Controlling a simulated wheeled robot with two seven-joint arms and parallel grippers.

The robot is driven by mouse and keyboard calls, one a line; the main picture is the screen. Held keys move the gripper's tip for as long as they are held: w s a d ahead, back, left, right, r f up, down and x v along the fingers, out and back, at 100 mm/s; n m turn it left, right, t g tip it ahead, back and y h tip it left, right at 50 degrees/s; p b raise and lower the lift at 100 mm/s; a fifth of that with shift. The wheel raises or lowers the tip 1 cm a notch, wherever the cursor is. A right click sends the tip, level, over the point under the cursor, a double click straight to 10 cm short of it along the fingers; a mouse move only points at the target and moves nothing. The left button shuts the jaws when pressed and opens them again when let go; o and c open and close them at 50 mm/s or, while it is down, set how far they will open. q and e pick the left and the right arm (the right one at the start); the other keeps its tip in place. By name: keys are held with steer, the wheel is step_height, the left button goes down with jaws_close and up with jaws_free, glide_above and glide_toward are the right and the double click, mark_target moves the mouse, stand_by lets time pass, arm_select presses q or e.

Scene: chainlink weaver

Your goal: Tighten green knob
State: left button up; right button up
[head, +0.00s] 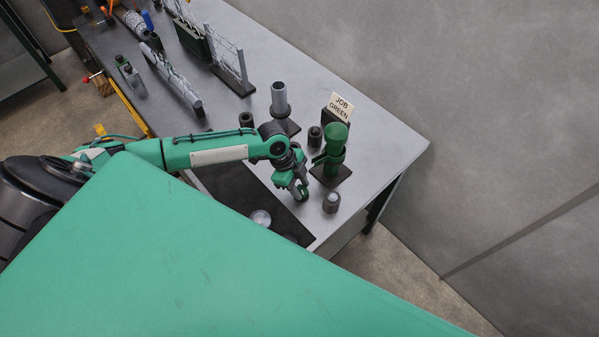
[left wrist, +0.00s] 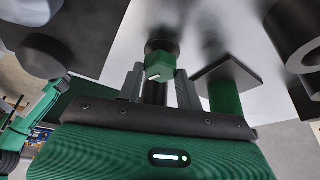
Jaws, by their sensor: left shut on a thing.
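My left gripper (head: 301,190) is low at the right end of the bench, just left of the green post. In the left wrist view, my left gripper (left wrist: 159,88) has its two grey fingers either side of a small green faceted knob (left wrist: 159,66) and is shut on it. A dark round part sits against the knob's far side. The green post (head: 336,137) stands upright on a dark square plate, with a green collar low on it. It also shows in the left wrist view (left wrist: 225,98). My right gripper is out of view.
A sign reading "JOB GREEN" (head: 341,106) stands behind the post. A grey post (head: 280,99), dark cylinders (head: 315,136) and a grey-topped cylinder (head: 331,202) stand close by. Chain racks (head: 228,62) are farther back. The bench's right end (head: 395,150) is clear.

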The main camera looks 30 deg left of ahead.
arm_select(q)
steer(key=shift+m, duration=0.6)
steer(key=o, duration=1)
steer(key=shift+b, duration=0.3)
steer(key=shift+w+b+v, duration=0.2)
steer(key=shift+b+v, duration=1.9)
steer(key=shift+v, duration=4.8)
